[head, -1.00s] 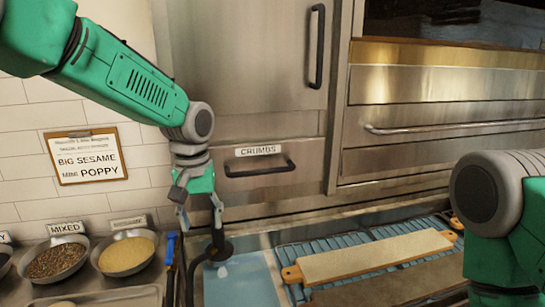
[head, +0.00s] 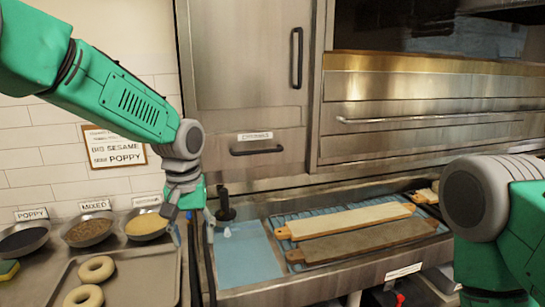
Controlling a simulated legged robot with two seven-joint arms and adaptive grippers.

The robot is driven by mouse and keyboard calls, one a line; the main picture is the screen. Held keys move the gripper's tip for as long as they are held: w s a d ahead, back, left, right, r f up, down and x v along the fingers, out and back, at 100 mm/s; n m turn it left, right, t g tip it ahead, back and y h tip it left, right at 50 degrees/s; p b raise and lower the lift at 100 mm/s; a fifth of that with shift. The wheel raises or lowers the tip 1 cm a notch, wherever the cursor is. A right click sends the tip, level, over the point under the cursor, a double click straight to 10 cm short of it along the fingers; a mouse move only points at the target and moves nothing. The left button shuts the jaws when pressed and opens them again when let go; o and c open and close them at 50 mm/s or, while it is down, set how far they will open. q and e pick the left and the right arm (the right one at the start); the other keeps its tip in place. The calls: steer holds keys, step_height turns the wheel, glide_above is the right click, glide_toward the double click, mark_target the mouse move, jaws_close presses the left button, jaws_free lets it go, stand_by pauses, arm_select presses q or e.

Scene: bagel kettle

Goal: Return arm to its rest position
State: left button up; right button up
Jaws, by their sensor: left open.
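My left arm is green and grey and reaches in from the upper left in the head view. My left gripper (head: 190,214) hangs fingers down, open and empty, beside the seed bowls and left of the light blue surface (head: 246,258). The lower fingertips are hard to make out against the counter. On the right, part of my green and grey right arm shows, but its gripper is out of view.
Bowls of poppy (head: 23,240), mixed seeds (head: 87,231) and pale seeds (head: 146,224) line the wall. Two bagels (head: 97,268) lie on a metal tray (head: 140,278). Two boards (head: 345,220) rest on a blue rack. A black-handled tool (head: 226,206) stands near the gripper.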

arm_select(q)
steer(key=s+a+f+b, duration=0.15)
steer(key=s+f, duration=0.25)
steer(key=f, duration=0.6)
steer(key=s+a+f+m+b, duration=0.15)
steer(key=s+f, duration=0.25)
steer(key=f, duration=0.5)
steer(key=s+f+b, duration=0.3)
steer(key=s+f, duration=0.1)
steer(key=f, duration=0.6)
steer(key=s+a+f+b, duration=0.1)
steer(key=s+a+f, duration=0.2)
steer(key=s, duration=0.4)
steer(key=s+a+f+m+b, duration=0.1)
steer(key=s+a+f+b, duration=0.1)
steer(key=s+f, duration=0.3)
steer(key=s+a+f+b, duration=0.2)
steer(key=s+a+f, duration=0.2)
steer(key=s, duration=0.7)
steer(key=shift+f+t, duration=0.3)
arm_select(e)
step_height(320, 180, down, 11)
steer(key=shift+w+f, duration=0.2)
steer(key=shift+w, duration=0.1)
arm_select(q)
steer(key=shift+w+d, duration=0.1)
steer(key=shift+c, duration=0.5)
arm_select(e)
steer(key=shift+a, duration=0.1)
